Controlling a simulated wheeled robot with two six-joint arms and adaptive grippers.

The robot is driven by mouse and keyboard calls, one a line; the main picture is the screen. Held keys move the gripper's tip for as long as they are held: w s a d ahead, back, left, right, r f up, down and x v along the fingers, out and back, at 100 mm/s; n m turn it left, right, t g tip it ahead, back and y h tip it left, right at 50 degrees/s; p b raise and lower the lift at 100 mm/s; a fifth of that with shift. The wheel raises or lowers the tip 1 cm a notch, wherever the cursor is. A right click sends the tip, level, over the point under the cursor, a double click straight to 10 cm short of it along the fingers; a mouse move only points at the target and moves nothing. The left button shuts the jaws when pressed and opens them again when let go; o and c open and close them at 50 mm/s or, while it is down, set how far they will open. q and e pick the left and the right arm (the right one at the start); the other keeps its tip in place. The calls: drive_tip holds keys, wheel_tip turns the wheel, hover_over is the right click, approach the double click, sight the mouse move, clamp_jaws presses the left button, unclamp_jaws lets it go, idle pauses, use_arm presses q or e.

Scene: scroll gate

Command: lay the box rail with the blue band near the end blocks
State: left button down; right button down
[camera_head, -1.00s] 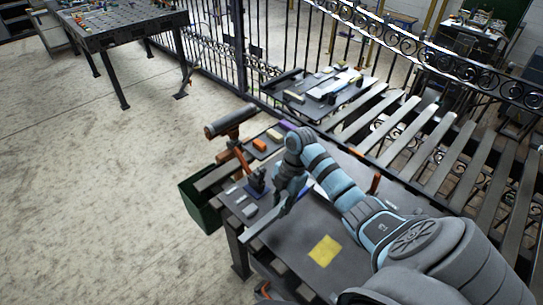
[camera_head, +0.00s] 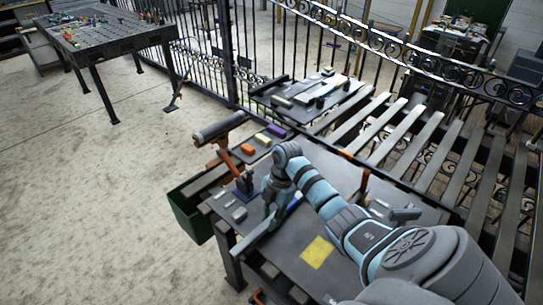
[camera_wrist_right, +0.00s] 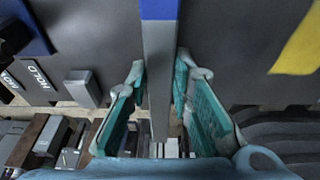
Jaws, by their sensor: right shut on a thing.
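The box rail (camera_wrist_right: 158,75) is a long grey bar with a blue band (camera_wrist_right: 158,9). My right gripper (camera_wrist_right: 155,105) is shut on it, a finger on each side, with the blue band beyond the fingers. In the head view the rail (camera_head: 254,240) slants over the front left of the dark worktable, and the gripper (camera_head: 271,210) hides part of it. Small light grey blocks (camera_head: 239,214) lie on the table to its left; I cannot tell whether these are the end blocks. My left gripper is not in view.
A yellow square (camera_head: 317,251) marks the worktable (camera_head: 345,225) right of the rail. An orange clamp-like stand (camera_head: 226,155) and a green bin (camera_head: 188,215) are at the left. Slats and a scrolled iron gate (camera_head: 470,75) stand behind.

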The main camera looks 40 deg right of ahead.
drive_tip(key=shift+w+f, duration=0.2)
drive_tip(key=shift+f, duration=0.05)
drive_tip(key=shift+s+f, duration=0.1)
drive_tip(key=c, duration=1.3)
unclamp_jaws()
drive_tip(key=shift+c, duration=0.2)
drive_tip(key=v, duration=0.7)
drive_tip(key=shift+r, duration=0.3)
drive_tip(key=shift+d, duration=0.1)
